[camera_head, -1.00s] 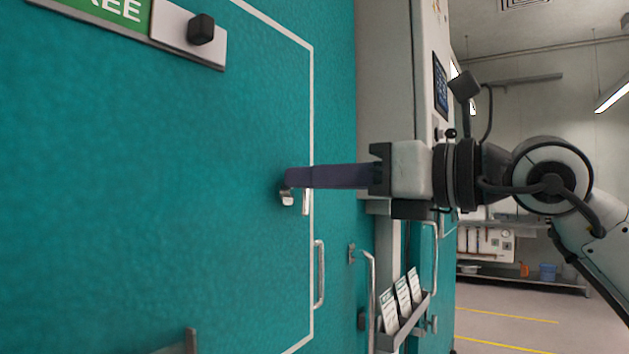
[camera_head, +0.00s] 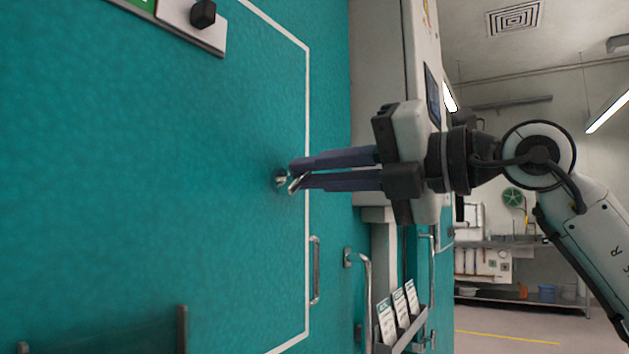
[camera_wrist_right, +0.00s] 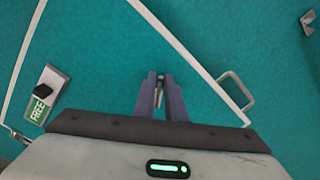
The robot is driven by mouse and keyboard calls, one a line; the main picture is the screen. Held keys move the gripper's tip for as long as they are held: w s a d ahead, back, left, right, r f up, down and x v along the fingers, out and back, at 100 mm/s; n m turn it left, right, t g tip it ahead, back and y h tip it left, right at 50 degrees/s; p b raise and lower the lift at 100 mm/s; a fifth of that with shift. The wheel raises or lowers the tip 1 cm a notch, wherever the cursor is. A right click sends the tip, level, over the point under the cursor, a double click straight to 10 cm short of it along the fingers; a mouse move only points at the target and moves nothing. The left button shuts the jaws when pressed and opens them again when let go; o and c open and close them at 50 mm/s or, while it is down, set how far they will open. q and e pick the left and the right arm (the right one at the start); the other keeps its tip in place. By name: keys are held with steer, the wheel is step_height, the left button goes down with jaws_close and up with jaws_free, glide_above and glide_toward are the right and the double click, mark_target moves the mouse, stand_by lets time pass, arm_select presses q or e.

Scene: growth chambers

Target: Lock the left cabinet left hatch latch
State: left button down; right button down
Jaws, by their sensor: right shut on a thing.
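The hatch latch (camera_head: 281,179) is a small silver fitting on the teal cabinet panel (camera_head: 130,200), just inside the white hatch outline. Its short lever (camera_head: 299,182) is tilted. My right gripper (camera_head: 297,174) reaches in from the right, with its dark purple fingers shut on the lever. In the right wrist view, a bit of the silver latch (camera_wrist_right: 160,82) shows between the two fingertips (camera_wrist_right: 161,78); the fingers hide the rest. My left gripper is not in view.
A vertical silver handle (camera_head: 315,270) stands below the latch. Another long handle (camera_head: 365,300) and a rack of cards (camera_head: 400,325) are to its right. A sign plate with a black knob (camera_head: 203,13) is at the upper left. Open floor (camera_head: 510,335) lies at the right.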

steer(key=m+b, duration=0.1)
steer(key=m, duration=0.2)
steer(key=f+m+b, duration=0.1)
steer(key=m+b, duration=0.1)
steer(key=m, duration=0.2)
steer(key=shift+w, duration=0.15)
stand_by(0.3)
steer(key=c, duration=2)
jaws_free()
steer(key=shift+o, duration=1)
steer(key=shift+d, duration=0.1)
